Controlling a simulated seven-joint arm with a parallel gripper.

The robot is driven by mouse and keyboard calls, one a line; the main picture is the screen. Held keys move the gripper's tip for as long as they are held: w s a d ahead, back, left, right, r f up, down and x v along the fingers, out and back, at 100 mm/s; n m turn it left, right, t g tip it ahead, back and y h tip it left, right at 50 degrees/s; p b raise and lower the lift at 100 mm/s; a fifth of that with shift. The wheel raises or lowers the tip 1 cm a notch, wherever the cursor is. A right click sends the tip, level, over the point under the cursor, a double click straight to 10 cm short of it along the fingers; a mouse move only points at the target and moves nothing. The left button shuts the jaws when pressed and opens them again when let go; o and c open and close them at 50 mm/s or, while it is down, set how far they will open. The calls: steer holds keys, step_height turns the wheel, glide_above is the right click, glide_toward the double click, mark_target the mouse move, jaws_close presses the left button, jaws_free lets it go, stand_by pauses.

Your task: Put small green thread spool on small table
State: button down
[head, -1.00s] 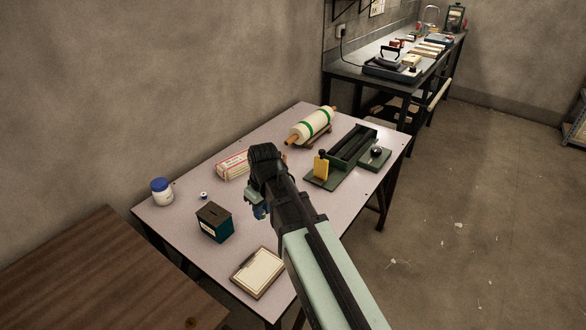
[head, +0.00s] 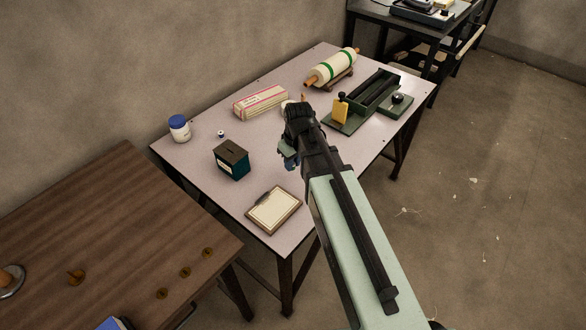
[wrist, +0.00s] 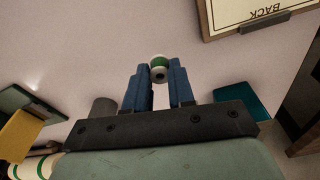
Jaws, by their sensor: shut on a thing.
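My gripper (wrist: 158,82) is shut on the small green thread spool (wrist: 158,62), which has green and white bands and sits between the blue fingertips in the wrist view. In the head view my gripper (head: 289,161) is over the pale-topped table (head: 205,165), right of a dark teal box; the spool cannot be made out there. A brown wooden table (head: 110,205) stands at the lower left, in front of the pale one. I cannot tell which of the two is the small table.
On the pale table are a blue-lidded jar (head: 179,128), a tiny white spool-like item (head: 221,134), the teal box (head: 232,160), a clipboard (head: 274,209), a long carton (head: 261,102), a roller (head: 332,67) and a green tray device (head: 370,98). The brown table's middle is clear; brass pegs (head: 185,272) stand nearer.

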mark_target(292, 178)
steer(key=shift+f, duration=2.15)
steer(key=shift+f, duration=0.15)
steer(key=c, duration=1)
jaws_free()
steer(key=shift+o, duration=0.2)
step_height(292, 178, up, 12)
steer(key=s, duration=0.1)
steer(key=shift+s+d, duration=0.15)
steer(key=shift+d, duration=0.3)
